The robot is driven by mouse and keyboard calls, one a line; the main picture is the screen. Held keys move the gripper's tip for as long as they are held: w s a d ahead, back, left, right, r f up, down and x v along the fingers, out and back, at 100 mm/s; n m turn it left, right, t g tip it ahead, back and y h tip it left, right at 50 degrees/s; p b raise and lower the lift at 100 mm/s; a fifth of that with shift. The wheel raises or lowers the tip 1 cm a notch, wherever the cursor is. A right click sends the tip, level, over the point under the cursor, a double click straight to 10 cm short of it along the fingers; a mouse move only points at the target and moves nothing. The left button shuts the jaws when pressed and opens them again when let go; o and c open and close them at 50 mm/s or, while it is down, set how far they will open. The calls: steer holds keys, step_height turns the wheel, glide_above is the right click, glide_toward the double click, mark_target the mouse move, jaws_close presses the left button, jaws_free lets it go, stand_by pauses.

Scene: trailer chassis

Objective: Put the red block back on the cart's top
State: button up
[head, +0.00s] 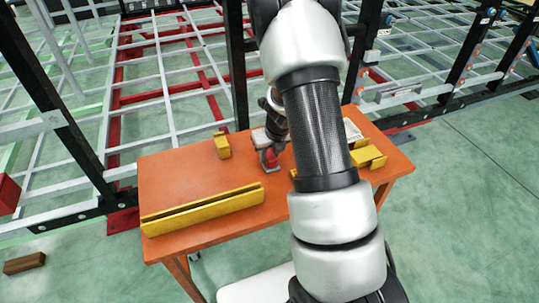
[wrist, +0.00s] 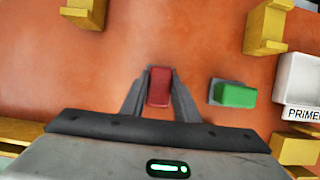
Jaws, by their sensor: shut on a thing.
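The red block (wrist: 159,87) is between the two fingers of my gripper (wrist: 158,80) in the wrist view, with a finger along each side. In the head view, the red block (head: 270,158) shows small at the tip of my gripper (head: 269,151), over the cart's orange top (head: 190,172). The block is low over the top or on it; I cannot tell if it touches. My arm hides part of the top's right half in the head view.
A green block (wrist: 235,95) lies right of my gripper. A white tray with a lettered label (wrist: 300,82) stands at the far right. Yellow brackets (head: 222,145) and a long yellow rail (head: 203,210) occupy the top. Its left part is clear. Rack frames stand behind.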

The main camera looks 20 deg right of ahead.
steer(key=o, duration=1)
